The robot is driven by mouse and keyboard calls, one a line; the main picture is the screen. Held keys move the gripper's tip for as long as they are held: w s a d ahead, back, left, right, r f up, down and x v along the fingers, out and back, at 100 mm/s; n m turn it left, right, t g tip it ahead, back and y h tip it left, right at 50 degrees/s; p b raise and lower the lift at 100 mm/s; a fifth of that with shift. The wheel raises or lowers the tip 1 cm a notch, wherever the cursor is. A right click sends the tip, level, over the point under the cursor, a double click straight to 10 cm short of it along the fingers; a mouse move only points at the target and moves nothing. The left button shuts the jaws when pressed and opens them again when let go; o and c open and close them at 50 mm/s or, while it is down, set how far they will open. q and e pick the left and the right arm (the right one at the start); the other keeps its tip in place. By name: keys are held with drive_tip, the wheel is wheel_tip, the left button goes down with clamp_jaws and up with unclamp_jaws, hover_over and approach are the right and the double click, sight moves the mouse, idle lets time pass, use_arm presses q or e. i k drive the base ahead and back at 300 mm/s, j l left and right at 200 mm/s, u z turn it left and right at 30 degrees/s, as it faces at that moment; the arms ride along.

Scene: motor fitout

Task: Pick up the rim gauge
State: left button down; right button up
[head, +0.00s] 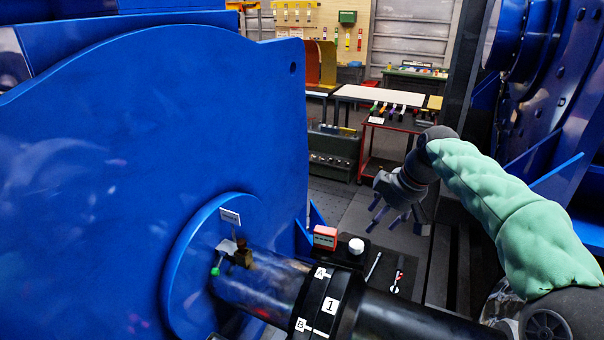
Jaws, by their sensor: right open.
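I cannot tell for certain which item is the rim gauge. A small tool with white and red parts (398,276) lies on a dark mat beyond the shaft, right of centre. A silver rod (374,265) lies beside it. My right gripper (401,222) is open and empty, above and beyond the mat, its fingers pointing down. It touches nothing that I can see. My left gripper is not in view. A small brass-coloured fitting with a green knob (216,271) sits on the shaft near the blue housing.
A large blue housing (130,160) fills the left. A dark shaft with a labelled coupling (330,305) crosses the front. A red box (325,236) and a white-topped round item (356,246) stand near the mat. A red cart (385,155) stands behind.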

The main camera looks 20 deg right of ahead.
sight(326, 248)
drive_tip(key=k, duration=1)
